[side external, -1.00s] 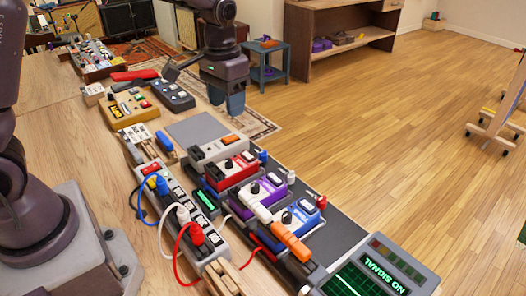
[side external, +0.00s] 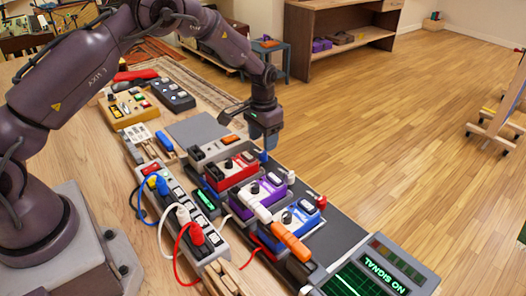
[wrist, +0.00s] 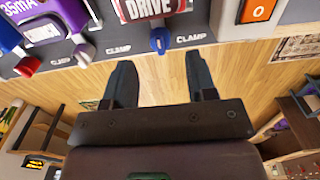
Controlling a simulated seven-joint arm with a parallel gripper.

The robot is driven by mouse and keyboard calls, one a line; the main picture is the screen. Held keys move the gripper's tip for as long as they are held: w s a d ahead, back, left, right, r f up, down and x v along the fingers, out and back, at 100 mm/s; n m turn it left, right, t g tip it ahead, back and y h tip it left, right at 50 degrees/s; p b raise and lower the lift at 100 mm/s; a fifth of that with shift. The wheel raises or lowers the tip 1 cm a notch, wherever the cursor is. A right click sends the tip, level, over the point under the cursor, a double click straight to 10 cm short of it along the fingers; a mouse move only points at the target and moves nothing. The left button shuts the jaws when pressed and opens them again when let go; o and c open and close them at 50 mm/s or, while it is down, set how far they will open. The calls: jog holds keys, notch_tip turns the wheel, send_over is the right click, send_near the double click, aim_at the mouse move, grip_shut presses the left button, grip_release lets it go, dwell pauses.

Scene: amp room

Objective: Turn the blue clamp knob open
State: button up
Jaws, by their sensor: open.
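The blue clamp knob (side external: 263,157) stands at the right edge of the pedal board, beside the red pedal (side external: 230,170). In the wrist view the blue knob (wrist: 158,40) shows below the DRIVE label, near a CLAMP marking, a little beyond the fingertips. My gripper (side external: 267,141) points down just behind and above the knob and partly overlaps it in the side view. Its two fingers (wrist: 154,62) are apart with only floor between them, and they do not hold the knob.
A white knob (side external: 291,177) and a red knob (side external: 321,202) line the same board edge. Purple (side external: 264,192) and blue (side external: 297,221) pedals stand nearby. A power strip (side external: 178,210) with cables lies left. Open floor is to the right.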

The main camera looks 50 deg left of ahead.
aim_at(260, 157)
notch_tip(260, 157, down, 5)
jog(key=shift+r, duration=0.1)
dwell(0.3)
jog(key=c, duration=0.9)
